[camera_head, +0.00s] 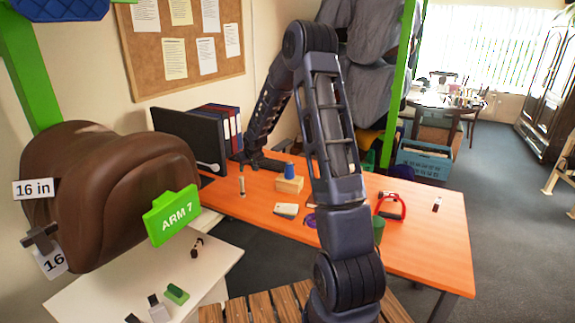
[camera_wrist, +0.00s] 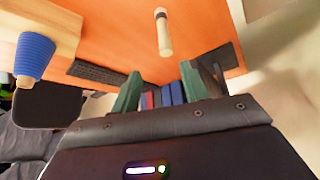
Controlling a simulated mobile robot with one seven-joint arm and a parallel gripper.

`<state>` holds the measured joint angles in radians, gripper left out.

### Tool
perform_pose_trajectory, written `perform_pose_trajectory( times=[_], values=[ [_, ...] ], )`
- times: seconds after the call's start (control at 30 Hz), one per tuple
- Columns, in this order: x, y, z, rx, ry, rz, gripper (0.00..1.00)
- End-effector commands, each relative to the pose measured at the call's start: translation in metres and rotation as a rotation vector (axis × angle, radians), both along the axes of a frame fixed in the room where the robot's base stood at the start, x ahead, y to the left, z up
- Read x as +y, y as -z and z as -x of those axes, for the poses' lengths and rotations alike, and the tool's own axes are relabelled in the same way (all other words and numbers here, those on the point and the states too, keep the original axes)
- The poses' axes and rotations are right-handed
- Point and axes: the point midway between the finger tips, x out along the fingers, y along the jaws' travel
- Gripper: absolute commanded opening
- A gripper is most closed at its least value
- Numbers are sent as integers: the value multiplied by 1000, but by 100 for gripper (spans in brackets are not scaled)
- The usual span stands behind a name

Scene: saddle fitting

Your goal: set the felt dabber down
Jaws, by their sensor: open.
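A small pale cylinder with a dark end, which looks like the felt dabber (camera_head: 242,186), stands on the orange desk (camera_head: 330,236). It also shows in the wrist view (camera_wrist: 164,34), beyond my fingertips and apart from them. My gripper (camera_wrist: 162,75) is open, with its two green fingers spread and nothing between them. In the head view my gripper (camera_head: 250,160) is over the back left of the desk, behind the dabber; its fingers are hard to make out there.
A blue ribbed cone (camera_head: 289,170) sits on a wooden block (camera_head: 289,185) right of the dabber. A black monitor (camera_head: 190,135) and binders (camera_head: 225,125) stand behind. Cards (camera_head: 286,210) and a red-handled item (camera_head: 391,206) lie on the desk. A brown saddle (camera_head: 110,190) is at left.

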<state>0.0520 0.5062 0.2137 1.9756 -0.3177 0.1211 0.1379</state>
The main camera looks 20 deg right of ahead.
Motion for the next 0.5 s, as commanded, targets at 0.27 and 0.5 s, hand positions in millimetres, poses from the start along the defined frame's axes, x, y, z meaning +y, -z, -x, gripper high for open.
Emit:
perform_pose_trajectory(
  times=[0.27, 0.5],
  values=[
    [-28, -89, 59, 12, 51, 59, 44],
    [-50, -151, 121, 30, 99, 91, 44]
  ],
)
